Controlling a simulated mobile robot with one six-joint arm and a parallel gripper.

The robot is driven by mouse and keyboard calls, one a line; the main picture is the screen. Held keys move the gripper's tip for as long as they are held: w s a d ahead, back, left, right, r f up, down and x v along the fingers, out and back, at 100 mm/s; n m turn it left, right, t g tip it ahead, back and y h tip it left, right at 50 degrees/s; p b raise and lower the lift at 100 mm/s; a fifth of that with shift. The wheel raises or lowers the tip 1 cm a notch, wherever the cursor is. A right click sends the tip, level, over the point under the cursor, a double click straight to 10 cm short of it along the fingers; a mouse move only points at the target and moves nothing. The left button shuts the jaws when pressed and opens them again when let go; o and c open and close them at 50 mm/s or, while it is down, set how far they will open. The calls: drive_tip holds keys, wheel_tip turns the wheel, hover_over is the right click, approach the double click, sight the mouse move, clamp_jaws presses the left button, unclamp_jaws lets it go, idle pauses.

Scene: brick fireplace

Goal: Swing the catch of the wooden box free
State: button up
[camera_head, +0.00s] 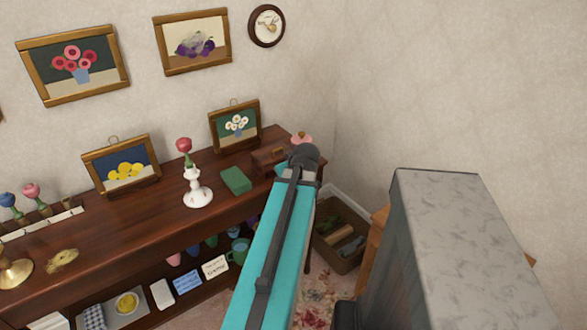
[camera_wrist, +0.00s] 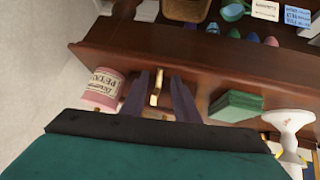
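The wooden box (camera_head: 267,161) is small and brown and stands at the right end of the dark sideboard in the head view, partly hidden by my arm. In the wrist view, its brass catch (camera_wrist: 155,88) shows between the two dark fingers of my gripper (camera_wrist: 161,76). The fingers are apart, one on each side of the catch. I cannot tell whether either touches it. Much of the box is hidden behind the fingers and the gripper body. In the head view the fingers are hidden by my wrist.
A pink labelled jar (camera_wrist: 104,88) stands close beside my gripper. A green box (camera_head: 236,181) and a white candlestick-like stand (camera_head: 196,188) are on the other side. The sideboard (camera_head: 130,232) has pictures at its back. A crate (camera_head: 341,238) sits on the floor.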

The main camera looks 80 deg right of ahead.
drive_tip(key=b+v, duration=1.1)
drive_tip(key=v, duration=0.2)
idle(1.1)
drive_tip(key=shift+s+a+r, duration=0.1)
drive_tip(key=shift+s, duration=0.05)
idle(0.4)
